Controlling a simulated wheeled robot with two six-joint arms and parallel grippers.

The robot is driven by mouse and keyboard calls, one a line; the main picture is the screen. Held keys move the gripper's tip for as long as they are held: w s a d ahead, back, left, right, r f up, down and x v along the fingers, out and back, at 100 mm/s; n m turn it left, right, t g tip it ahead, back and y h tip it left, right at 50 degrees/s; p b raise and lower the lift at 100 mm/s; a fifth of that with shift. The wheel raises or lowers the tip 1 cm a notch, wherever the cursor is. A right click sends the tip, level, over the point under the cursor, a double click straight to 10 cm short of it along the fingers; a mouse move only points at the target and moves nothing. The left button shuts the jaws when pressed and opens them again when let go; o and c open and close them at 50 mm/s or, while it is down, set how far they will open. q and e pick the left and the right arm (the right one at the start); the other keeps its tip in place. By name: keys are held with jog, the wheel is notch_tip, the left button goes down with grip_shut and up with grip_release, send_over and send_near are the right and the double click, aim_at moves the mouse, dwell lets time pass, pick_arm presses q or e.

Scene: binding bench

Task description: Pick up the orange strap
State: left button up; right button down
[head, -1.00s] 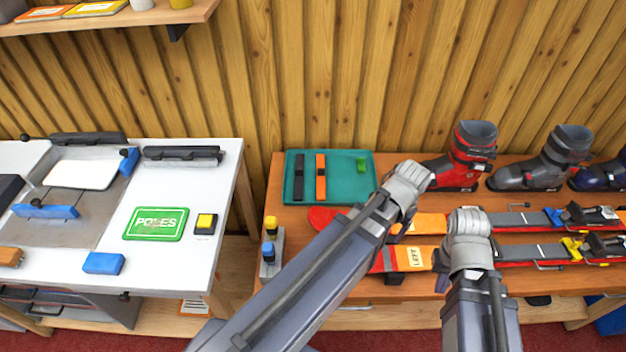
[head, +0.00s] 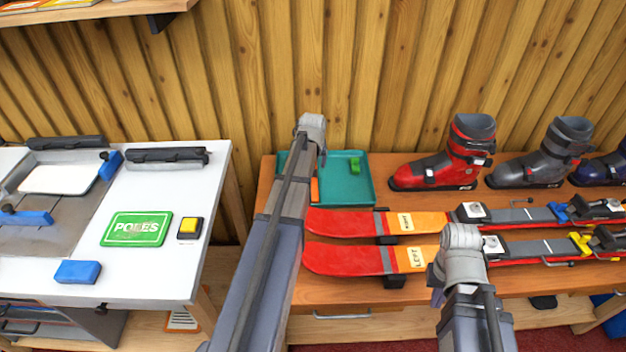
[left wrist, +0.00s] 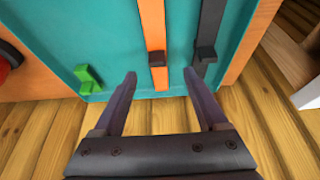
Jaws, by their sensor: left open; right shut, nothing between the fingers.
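The orange strap (head: 315,190) lies in the teal tray (head: 347,201) and is mostly hidden behind my left arm in the head view. The left wrist view shows the orange strap (left wrist: 152,30) with its dark buckle. My left gripper (left wrist: 159,73) is open and empty over the tray; the strap lines up between its fingertips, apart from both. The black strap (left wrist: 210,28) lies parallel, beyond one finger. In the head view my left fingers are mostly hidden by the wrist. My right gripper (head: 437,297) is shut and empty near the bench's front edge.
A green clip (left wrist: 88,78) lies in the tray beside the orange strap. A white table (head: 190,270) with a green POLES sign (head: 137,229) is at left.

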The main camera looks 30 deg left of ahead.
pick_arm(q)
jog(key=shift+b+x, duration=2.9)
jog(key=shift+x, duration=0.6)
jog(key=shift+d, duration=0.2)
grip_shut()
